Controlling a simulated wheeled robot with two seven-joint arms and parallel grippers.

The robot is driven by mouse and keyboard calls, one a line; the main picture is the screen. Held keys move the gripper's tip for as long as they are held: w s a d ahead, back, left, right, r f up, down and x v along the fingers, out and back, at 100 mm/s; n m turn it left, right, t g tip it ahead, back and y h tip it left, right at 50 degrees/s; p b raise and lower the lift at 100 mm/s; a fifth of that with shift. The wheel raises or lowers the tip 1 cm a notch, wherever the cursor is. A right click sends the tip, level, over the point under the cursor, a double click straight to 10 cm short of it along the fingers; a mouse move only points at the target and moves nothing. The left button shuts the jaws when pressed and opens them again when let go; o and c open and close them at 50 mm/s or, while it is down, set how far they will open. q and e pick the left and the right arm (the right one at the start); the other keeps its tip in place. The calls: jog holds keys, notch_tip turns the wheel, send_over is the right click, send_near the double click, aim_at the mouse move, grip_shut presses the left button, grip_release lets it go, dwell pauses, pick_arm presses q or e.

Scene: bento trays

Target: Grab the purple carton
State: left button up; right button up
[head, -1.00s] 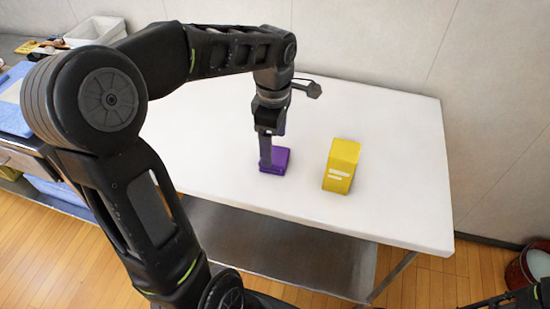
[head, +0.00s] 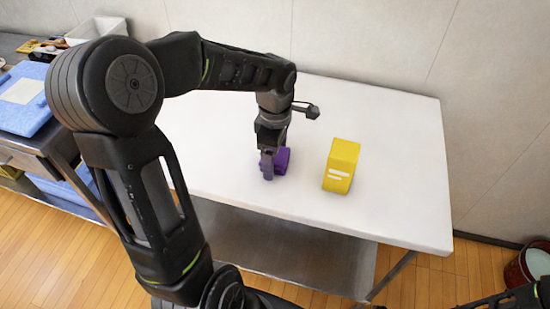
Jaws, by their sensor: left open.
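The purple carton (head: 282,160) is small and sits on the white table (head: 390,180), left of a yellow carton. My left gripper (head: 268,174) points down at the purple carton's left front side and hides part of it. Its jaws are open. I cannot tell whether a finger touches the carton. My right gripper does not show clearly; only a dark part of my right arm is at the bottom right corner.
The yellow carton (head: 341,166) with white label marks stands close to the right of the purple one. A side bench at the left holds a blue folded cloth (head: 25,98) and a white bin (head: 97,30). A red bucket (head: 527,266) is on the floor at right. The table's right part is clear.

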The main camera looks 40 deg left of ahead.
pick_arm(q)
jog(key=shift+c, duration=0.3)
jog(key=c, duration=1.4)
